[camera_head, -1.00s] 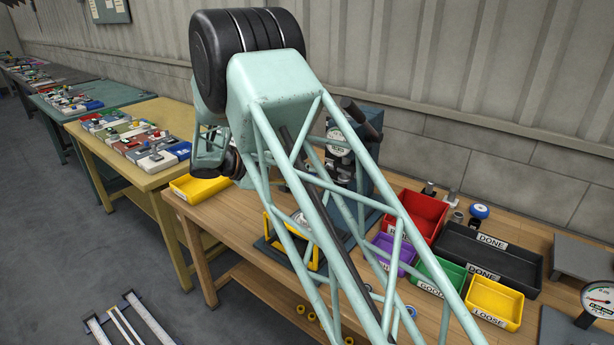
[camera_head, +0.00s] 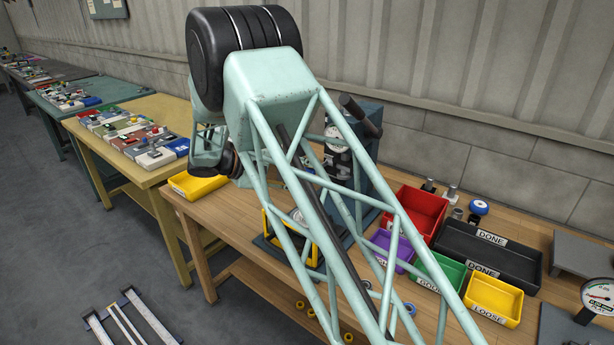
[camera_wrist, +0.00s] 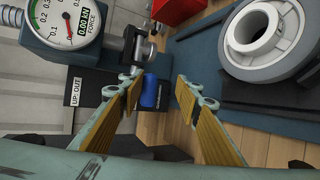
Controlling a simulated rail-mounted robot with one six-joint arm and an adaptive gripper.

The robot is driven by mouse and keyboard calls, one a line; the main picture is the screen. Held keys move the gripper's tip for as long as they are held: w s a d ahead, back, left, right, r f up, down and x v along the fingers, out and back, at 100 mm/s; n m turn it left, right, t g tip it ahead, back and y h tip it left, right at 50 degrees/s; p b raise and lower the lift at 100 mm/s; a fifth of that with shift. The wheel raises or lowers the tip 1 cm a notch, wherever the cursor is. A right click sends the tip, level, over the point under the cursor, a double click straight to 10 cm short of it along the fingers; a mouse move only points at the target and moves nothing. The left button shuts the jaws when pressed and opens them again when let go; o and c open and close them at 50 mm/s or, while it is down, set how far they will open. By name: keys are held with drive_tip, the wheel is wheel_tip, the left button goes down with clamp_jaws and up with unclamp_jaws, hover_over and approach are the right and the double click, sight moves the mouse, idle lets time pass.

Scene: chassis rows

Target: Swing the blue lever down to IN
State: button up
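In the wrist view the blue lever's short rounded end (camera_wrist: 150,92) shows between the fingers of my gripper (camera_wrist: 158,88), nearer the left finger. My gripper is open; its two fingers with ribbed tan pads stand well apart, and I see nothing held. Whether the left finger touches the blue end I cannot tell. A label reading "UP: OUT" (camera_wrist: 75,91) is on the dark block left of the lever. The lever's lower label is not readable. In the head view my own arm hides the gripper and the lever.
A force gauge (camera_wrist: 67,22) stands at upper left in the wrist view, and a grey ring-shaped part (camera_wrist: 262,42) at upper right. In the head view a red bin (camera_head: 414,213), a black DONE tray (camera_head: 490,252) and a yellow LOOSE bin (camera_head: 493,299) stand on the bench's right.

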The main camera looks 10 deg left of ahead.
drive_tip(key=v, duration=1.1)
drive_tip(key=shift+s+a, duration=0.2)
drive_tip(key=shift+a, duration=0.1)
drive_tip(key=shift+r, duration=0.15)
